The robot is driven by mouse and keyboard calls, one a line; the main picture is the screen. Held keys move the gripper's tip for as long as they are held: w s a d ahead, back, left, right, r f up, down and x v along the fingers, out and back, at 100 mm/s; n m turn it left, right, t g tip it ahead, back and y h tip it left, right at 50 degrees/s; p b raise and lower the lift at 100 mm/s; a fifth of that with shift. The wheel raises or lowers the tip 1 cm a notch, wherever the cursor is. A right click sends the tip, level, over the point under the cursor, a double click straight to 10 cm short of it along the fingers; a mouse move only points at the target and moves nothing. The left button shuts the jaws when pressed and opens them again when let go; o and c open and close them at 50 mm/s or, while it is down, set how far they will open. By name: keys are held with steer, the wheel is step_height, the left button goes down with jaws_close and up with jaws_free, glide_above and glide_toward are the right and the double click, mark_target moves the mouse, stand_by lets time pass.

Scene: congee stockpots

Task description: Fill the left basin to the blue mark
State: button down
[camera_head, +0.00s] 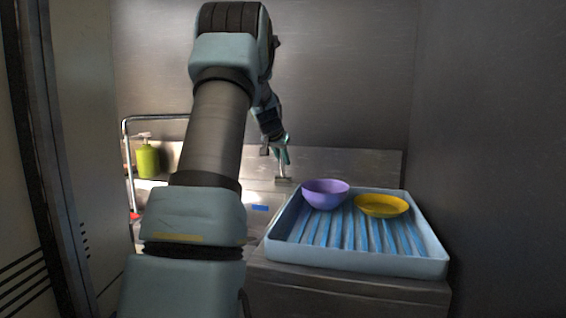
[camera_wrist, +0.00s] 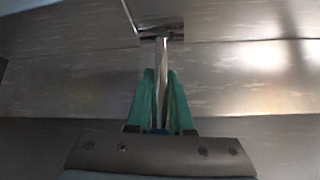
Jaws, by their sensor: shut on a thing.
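My gripper (camera_head: 284,152) is at the back of the steel counter, with its teal fingers pointing down. It is shut on an upright metal lever (camera_head: 283,172) that stands on a small base plate. In the wrist view, the teal fingers (camera_wrist: 162,100) close around the silver lever (camera_wrist: 161,55). A blue mark (camera_head: 259,208) shows on the steel just right of my arm. The basin around it is mostly hidden behind my arm, so its water level cannot be told. A thin bent metal pipe (camera_head: 127,165) rises at the left and runs behind my arm.
A blue-grey ribbed tray (camera_head: 436,250) stands on the counter at right, holding a purple bowl (camera_head: 326,194) and a yellow dish (camera_head: 382,205). A green pump bottle (camera_head: 148,160) stands at the back left. A small red thing (camera_head: 134,216) lies near the pipe. Walls close both sides.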

steer(key=c, duration=0.8)
jaws_free()
steer(key=shift+r, duration=0.1)
steer(key=b+v, duration=0.1)
steer(key=v, duration=0.9)
steer(key=shift+s+r, duration=0.3)
